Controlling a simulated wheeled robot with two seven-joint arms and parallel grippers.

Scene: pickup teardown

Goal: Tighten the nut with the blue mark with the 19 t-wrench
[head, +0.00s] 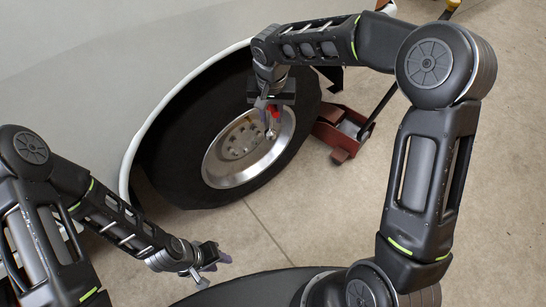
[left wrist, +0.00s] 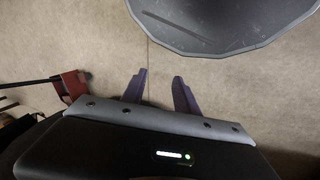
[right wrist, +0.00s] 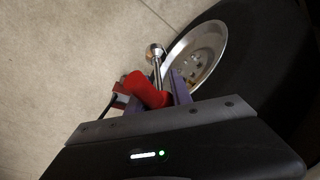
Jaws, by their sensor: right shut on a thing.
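My right gripper (head: 268,103) is shut on the T-wrench (right wrist: 148,90), by its red handle. The wrench's metal shaft and round end (right wrist: 155,52) point away from the gripper in the right wrist view. In the head view the red handle (head: 273,111) shows in front of the wheel's silver rim (head: 225,175). The rim (right wrist: 208,42) also shows in the right wrist view, with several nuts around its hub (head: 240,143). A blue mark cannot be made out, and contact between wrench and nut cannot be told. My left gripper (left wrist: 161,92) is open and empty above the floor.
The black tire (head: 165,165) sits under the pale vehicle body (head: 90,60). A red floor jack (head: 340,135) stands right of the wheel, with its handle slanting up. The concrete floor (head: 290,220) in front of the wheel is clear.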

